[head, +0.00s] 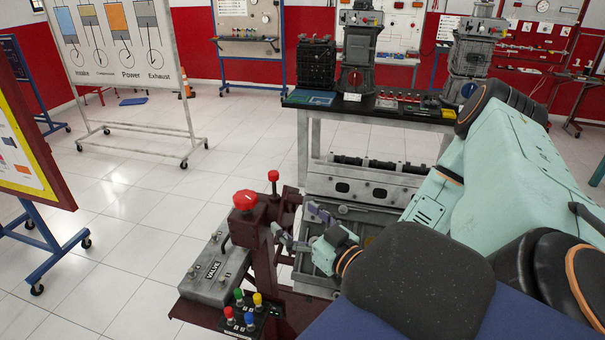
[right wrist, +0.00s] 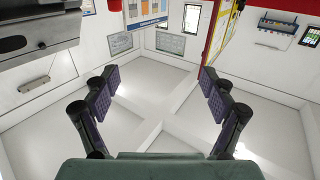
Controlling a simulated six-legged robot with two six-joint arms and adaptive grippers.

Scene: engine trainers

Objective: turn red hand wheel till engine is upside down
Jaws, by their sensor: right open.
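The red hand wheel (head: 245,200) sits on top of a maroon stand post (head: 262,255) in the head view. A grey engine block (head: 365,185) lies to the right of the post, partly hidden by my arm. My right gripper (head: 299,228) is just right of the post, lower than the wheel and apart from it. In the right wrist view its two purple-padded fingers (right wrist: 160,92) are spread, with only floor and walls seen between them. The wheel does not show there. My left gripper is not in view.
A smaller red knob (head: 273,176) stands beside the wheel. A grey valve cover (head: 207,268) and a box of coloured knobs (head: 243,314) sit at the stand's base. A black-topped table (head: 335,103) with engine parts stands behind.

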